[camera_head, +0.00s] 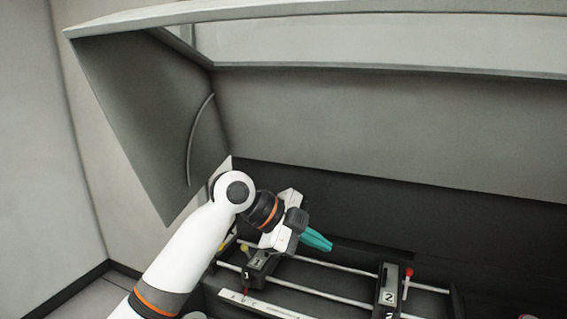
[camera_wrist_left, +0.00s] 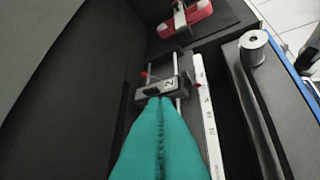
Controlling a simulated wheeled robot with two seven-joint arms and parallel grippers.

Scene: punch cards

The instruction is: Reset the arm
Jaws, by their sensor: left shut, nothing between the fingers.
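My left gripper (camera_head: 318,240) has teal fingers. Its white arm comes in from the lower left in the head view, and the fingers point right above the rails of the punch device. In the left wrist view the teal fingers (camera_wrist_left: 160,115) are pressed together with nothing between them. A black block marked 2 (camera_head: 390,292) with a red-knobbed lever sits on the rails; it also shows beyond the fingertips in the wrist view (camera_wrist_left: 150,94). A block marked 1 (camera_head: 260,264) sits below the gripper. My right gripper is not in view.
A white lettered scale strip (camera_head: 258,304) runs along the front of the rails. A grey hood (camera_head: 140,110) overhangs the dark recess. In the left wrist view a red and white object (camera_wrist_left: 188,18) lies at the far end, and a metal spool (camera_wrist_left: 253,45) stands on the right.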

